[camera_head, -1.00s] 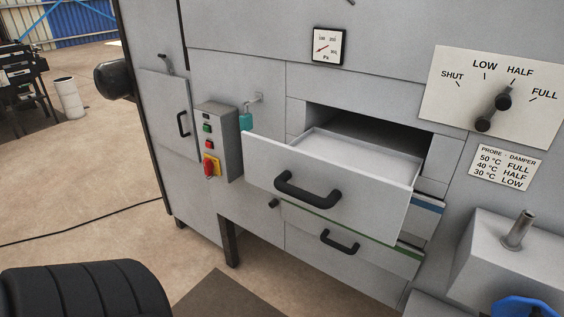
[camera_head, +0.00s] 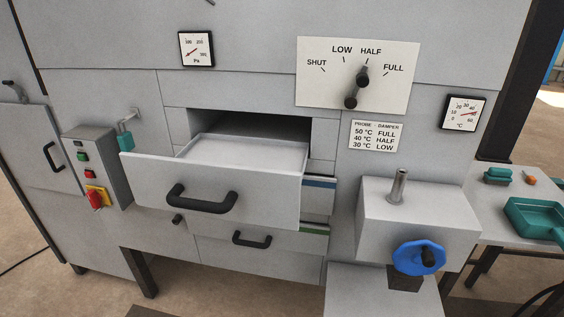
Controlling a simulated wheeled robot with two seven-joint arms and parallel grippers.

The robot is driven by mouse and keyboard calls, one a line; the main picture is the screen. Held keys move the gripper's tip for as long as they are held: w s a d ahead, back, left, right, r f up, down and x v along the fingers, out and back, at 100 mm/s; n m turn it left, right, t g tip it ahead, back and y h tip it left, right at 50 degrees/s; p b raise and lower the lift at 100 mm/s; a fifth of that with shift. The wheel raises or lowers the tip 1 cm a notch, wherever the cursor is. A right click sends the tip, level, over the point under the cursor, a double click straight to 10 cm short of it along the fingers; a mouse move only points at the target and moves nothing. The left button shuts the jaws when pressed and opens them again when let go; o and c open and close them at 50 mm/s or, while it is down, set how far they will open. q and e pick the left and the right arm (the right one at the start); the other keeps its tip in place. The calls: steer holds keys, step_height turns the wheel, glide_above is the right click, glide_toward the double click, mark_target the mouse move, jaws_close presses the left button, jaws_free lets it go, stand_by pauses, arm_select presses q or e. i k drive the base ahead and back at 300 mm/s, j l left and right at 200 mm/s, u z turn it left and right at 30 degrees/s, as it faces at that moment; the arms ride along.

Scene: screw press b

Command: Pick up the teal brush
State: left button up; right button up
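A small teal block-like object (camera_head: 498,175), which looks like the teal brush, lies on the side table (camera_head: 487,229) at the right. It is small in the picture, so its bristles are hard to make out. A teal scoop-like tray (camera_head: 535,217) lies nearer on the same table, its right end cut off by the picture edge. Neither of my grippers is in view.
An open drawer (camera_head: 217,194) juts from the grey machine. A box with a blue handwheel (camera_head: 418,257) and upright metal peg (camera_head: 398,186) stands between it and the side table. A small orange item (camera_head: 530,180) lies beside the brush. A dark post rises behind.

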mark_target(499, 176)
steer(key=l+u, duration=0.15)
steer(key=l, duration=1.15)
